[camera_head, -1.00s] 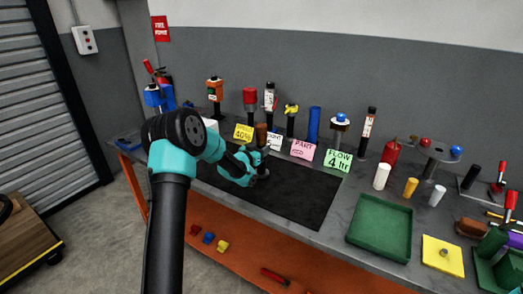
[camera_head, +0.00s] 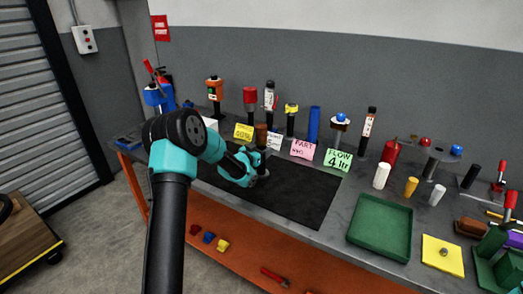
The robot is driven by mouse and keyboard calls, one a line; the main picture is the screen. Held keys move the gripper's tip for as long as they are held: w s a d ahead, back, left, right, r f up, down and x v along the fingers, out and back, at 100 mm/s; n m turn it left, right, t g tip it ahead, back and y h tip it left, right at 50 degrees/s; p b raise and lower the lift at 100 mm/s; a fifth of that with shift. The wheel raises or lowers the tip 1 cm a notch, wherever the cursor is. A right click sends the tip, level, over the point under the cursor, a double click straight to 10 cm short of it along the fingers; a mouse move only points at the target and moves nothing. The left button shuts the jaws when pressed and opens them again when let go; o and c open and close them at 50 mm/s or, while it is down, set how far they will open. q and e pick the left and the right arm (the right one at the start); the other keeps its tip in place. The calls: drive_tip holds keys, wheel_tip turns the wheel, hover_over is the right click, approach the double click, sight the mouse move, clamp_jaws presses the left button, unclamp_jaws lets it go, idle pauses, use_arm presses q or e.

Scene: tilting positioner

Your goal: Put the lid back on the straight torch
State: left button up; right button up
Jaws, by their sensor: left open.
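My left gripper (camera_head: 261,164) is at the back edge of the black mat (camera_head: 300,205), in front of the small note cards. It is open, and its fingertips are small and partly hidden by my arm. A brown cylinder (camera_head: 261,135) stands just behind it; I cannot tell if they touch. Several upright devices stand in a row at the back: an orange-topped one (camera_head: 214,90), a red-topped one (camera_head: 250,97), a black and white one (camera_head: 269,97) and a yellow-topped one (camera_head: 291,118). I cannot tell which is the straight torch or where its lid lies. My right gripper is out of view.
A green tray (camera_head: 380,228) and a yellow pad (camera_head: 442,256) lie on the bench to the right. White and yellow cylinders (camera_head: 382,175) stand behind the tray. A pink card (camera_head: 303,149) and a green card (camera_head: 338,160) stand behind the mat. The mat's right part is clear.

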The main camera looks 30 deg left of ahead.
use_arm(q)
drive_tip(key=shift+r, duration=0.15)
drive_tip(key=s+a, duration=0.2)
drive_tip(key=s, duration=0.9)
drive_tip(key=shift+s, duration=0.4)
